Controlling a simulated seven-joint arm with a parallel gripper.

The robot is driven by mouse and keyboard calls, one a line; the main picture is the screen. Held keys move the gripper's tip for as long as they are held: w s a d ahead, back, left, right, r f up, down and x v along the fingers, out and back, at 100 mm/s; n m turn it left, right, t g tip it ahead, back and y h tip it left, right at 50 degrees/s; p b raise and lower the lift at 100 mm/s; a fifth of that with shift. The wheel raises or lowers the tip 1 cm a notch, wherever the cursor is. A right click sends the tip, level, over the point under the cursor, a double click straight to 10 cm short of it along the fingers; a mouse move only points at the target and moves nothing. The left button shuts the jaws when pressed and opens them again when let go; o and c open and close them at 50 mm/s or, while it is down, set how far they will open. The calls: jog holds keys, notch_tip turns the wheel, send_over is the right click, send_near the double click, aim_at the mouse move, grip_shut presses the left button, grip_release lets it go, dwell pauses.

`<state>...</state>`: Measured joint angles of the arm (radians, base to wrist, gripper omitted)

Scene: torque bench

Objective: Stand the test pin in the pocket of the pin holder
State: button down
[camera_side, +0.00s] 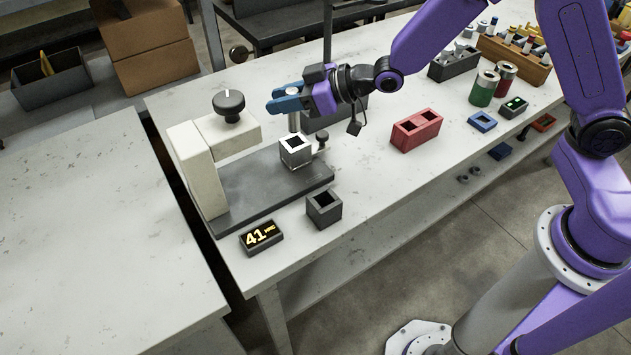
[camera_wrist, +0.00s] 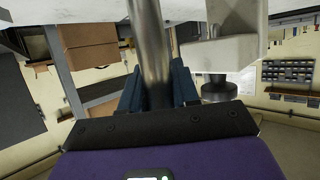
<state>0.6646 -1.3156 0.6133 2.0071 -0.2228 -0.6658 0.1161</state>
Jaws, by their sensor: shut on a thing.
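My gripper (camera_side: 286,98) has blue fingers and is shut on the test pin, a plain grey metal cylinder (camera_side: 294,122). In the wrist view the pin (camera_wrist: 150,45) runs between the two blue fingers (camera_wrist: 158,88). In the side view it hangs upright below the fingers. A light metal block (camera_side: 296,157) with a square dark pocket stands on the dark base plate just below the pin. The pin's lower end is at the block's far edge; I cannot tell whether they touch. A dark grey box (camera_side: 323,211) with a square pocket stands in front. I cannot tell which is the pin holder.
A cream press stand (camera_side: 195,165) with a black knob (camera_side: 229,103) rises left of my gripper. A display reading 41 (camera_side: 261,237) sits at the front edge. A red two-pocket block (camera_side: 416,131) and cans (camera_side: 484,88) stand to the right. The bench between is clear.

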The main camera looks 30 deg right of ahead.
jog(key=s+a+n+g+y, duration=0.1)
jog(key=s+n+g, duration=0.2)
jog(key=s, duration=0.4)
jog(key=s+a+r+n+g+y, duration=0.1)
jog(key=s+a+n+g+y, duration=0.1)
jog(key=s, duration=0.6)
jog(key=shift+r+n+g, duration=0.3)
jog(key=shift+n+g, duration=0.1)
jog(key=shift+f, duration=0.1)
send_over(315, 201)
jog(key=shift+f, duration=2.8)
jog(key=shift+f, duration=3)
